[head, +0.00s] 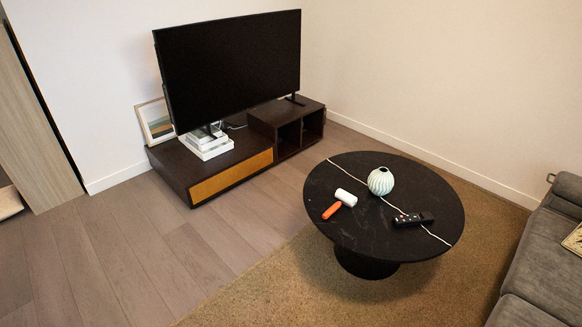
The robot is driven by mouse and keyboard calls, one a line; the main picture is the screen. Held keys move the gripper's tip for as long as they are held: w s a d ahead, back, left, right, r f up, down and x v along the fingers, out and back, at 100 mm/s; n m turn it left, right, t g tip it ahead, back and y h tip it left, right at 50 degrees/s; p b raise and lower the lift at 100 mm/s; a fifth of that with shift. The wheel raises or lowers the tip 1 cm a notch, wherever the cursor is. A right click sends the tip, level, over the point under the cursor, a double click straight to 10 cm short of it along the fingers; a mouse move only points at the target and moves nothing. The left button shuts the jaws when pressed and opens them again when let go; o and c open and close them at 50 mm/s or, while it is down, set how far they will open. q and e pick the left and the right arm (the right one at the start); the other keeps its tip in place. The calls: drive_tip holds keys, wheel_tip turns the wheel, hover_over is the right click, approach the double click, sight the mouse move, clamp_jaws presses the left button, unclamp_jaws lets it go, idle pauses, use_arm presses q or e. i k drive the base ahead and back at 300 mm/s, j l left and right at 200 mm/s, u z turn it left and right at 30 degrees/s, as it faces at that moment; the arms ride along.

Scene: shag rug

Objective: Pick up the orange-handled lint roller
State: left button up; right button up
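The lint roller (333,210) lies on the left part of a round black coffee table (369,245). Its orange handle points toward the lower left and its white roll (346,197) toward the upper right. Nothing touches it. Neither of my grippers shows in the head view.
A TV stand (232,178) with a large TV (230,68) stands behind. A grey sofa (543,262) is at right. Wooden floor (150,255) at left is clear.

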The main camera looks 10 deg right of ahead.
sight(346, 198)
drive_tip(key=i+j+z, duration=0.2)
drive_tip(key=i, duration=0.35)
drive_tip(key=i+j+z, duration=0.15)
drive_tip(key=i+j, duration=0.2)
drive_tip(key=i, duration=0.15)
drive_tip(key=i+j+z, duration=0.2)
drive_tip(key=i+j, duration=0.2)
drive_tip(key=i, duration=0.05)
